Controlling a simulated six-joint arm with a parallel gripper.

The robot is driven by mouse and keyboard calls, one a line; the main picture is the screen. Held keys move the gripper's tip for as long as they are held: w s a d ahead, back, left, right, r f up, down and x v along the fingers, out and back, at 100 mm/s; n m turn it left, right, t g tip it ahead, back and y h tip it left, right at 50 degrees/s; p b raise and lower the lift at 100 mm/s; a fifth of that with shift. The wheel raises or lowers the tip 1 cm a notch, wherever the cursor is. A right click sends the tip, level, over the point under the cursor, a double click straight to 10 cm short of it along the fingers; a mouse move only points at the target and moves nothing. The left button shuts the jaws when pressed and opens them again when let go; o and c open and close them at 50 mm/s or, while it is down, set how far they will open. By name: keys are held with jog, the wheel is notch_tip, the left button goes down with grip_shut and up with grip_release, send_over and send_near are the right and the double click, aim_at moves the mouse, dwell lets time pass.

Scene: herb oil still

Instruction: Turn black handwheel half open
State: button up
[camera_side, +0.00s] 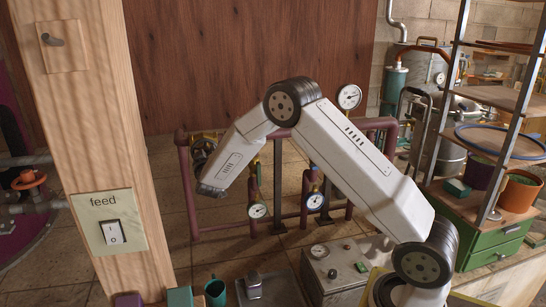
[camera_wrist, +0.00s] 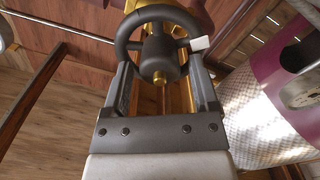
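The black handwheel (camera_wrist: 127,35) fills the top middle of the wrist view, with a brass nut at its hub and a brass body behind it. A small white tab sits at its right. My gripper (camera_wrist: 162,75) has its two dark fingers apart, one at each side of the wheel's lower half. The fingertips overlap the rim in the picture; I cannot tell whether they press on it. In the side view, a dark round part, seemingly this wheel (camera_side: 203,150), shows at the left end of the purple pipework, beside my forearm. My fingers are hidden there.
Purple pipework (camera_side: 185,200) carries several gauges and valves behind my arm. A wooden post (camera_side: 95,110) with a feed switch (camera_side: 113,232) stands at the left. A metal control box (camera_side: 330,270) is below my arm. Shelves with pots and a green cabinet (camera_side: 495,245) stand at the right.

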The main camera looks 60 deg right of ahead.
dwell(0.4)
jog(key=v, duration=0.7)
jog(key=shift+s+a, duration=0.3)
dwell(0.3)
jog(key=s+a+f+n+g+y, duration=0.3)
jog(key=s+a+y, duration=0.6)
jog(key=a+y, duration=0.15)
jog(key=s+f+g+y, duration=0.1)
jog(key=s+f+g, duration=0.1)
jog(key=s, duration=0.7)
jog(key=s+a+f+g+y, duration=0.1)
jog(key=s+g, duration=0.4)
jog(key=s, duration=0.4)
jog(key=shift+s+a+f, duration=0.35)
jog(key=shift+f, duration=0.05)
